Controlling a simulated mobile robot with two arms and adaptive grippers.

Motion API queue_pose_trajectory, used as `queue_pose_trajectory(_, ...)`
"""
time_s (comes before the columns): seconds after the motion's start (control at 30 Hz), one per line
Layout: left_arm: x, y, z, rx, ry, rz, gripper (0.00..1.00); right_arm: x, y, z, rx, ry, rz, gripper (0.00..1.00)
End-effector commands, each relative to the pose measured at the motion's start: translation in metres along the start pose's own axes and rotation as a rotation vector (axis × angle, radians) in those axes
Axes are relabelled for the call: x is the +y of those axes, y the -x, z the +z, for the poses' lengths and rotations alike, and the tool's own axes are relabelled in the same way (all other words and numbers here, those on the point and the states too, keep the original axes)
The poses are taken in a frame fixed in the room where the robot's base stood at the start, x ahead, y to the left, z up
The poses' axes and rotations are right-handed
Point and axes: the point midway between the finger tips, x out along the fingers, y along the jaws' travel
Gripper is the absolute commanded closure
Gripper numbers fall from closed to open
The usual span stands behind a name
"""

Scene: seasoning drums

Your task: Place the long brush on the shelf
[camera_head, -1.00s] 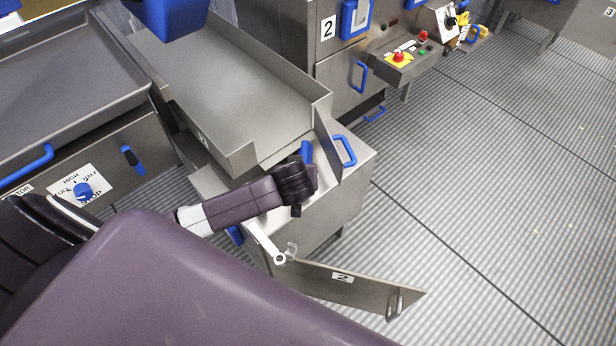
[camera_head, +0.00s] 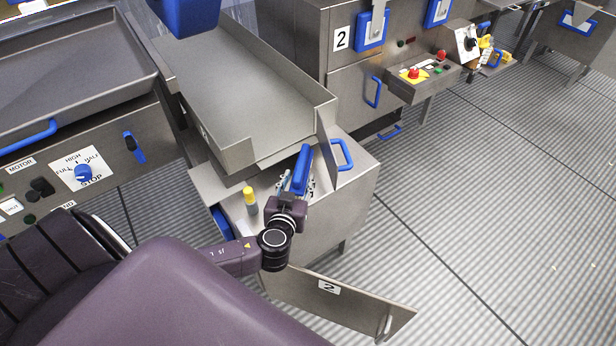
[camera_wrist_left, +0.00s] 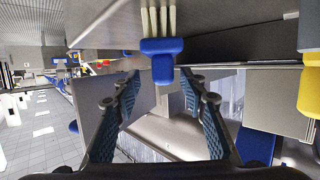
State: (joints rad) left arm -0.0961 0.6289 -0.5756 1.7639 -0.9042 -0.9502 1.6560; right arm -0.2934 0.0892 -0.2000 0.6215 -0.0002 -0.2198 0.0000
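A blue brush with pale bristles (camera_wrist_left: 162,46) lies ahead of my left gripper (camera_wrist_left: 161,80) in the left wrist view, its blue end centred between the two open fingertips. The fingers show gaps on both sides of it. In the head view a long blue piece, apparently this brush (camera_head: 302,170), stands over the steel cabinet top, just beyond my left gripper (camera_head: 297,186). The gripper's fingers are small and partly hidden there. I cannot tell which surface is the shelf. My right gripper is out of view.
A low steel cabinet (camera_head: 345,205) has its door (camera_head: 340,303) hanging open. A yellow-topped item (camera_head: 250,197) stands left of the gripper. A sloping steel tray (camera_head: 240,95) lies behind. An upright steel plate (camera_head: 328,145) is close on the right. Ribbed floor is clear at right.

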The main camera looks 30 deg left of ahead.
Motion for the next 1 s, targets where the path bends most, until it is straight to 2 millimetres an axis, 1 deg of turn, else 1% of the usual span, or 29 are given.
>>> queue_pose_trajectory(0.17,0.0,-0.017,-0.001,0.002,0.0,-0.001,0.61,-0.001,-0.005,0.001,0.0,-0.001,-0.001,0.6)
queue_pose_trajectory(0.3,0.0,-0.028,-0.003,0.0,0.001,-0.001,0.61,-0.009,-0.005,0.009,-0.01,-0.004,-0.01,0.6)
queue_pose_trajectory(0.37,0.001,-0.033,-0.005,0.0,0.001,0.0,0.61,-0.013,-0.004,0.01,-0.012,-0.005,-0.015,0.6)
queue_pose_trajectory(0.43,-0.001,-0.041,-0.008,0.002,0.0,-0.002,0.61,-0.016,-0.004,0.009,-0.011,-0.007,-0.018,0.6)
queue_pose_trajectory(0.57,-0.001,-0.058,-0.013,0.002,-0.001,-0.003,0.61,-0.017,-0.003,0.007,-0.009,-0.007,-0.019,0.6)
queue_pose_trajectory(0.6,0.0,-0.064,-0.01,0.0,0.001,-0.002,0.61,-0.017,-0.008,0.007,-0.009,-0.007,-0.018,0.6)
queue_pose_trajectory(0.7,0.0,-0.073,-0.01,0.0,0.001,-0.002,0.61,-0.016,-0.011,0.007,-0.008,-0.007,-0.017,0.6)
queue_pose_trajectory(0.8,0.0,-0.076,-0.01,-0.002,0.001,-0.001,0.61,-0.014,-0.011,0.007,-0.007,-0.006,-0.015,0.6)
queue_pose_trajectory(1.0,0.0,-0.077,-0.01,-0.003,0.001,-0.001,0.61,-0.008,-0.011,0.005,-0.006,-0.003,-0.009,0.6)
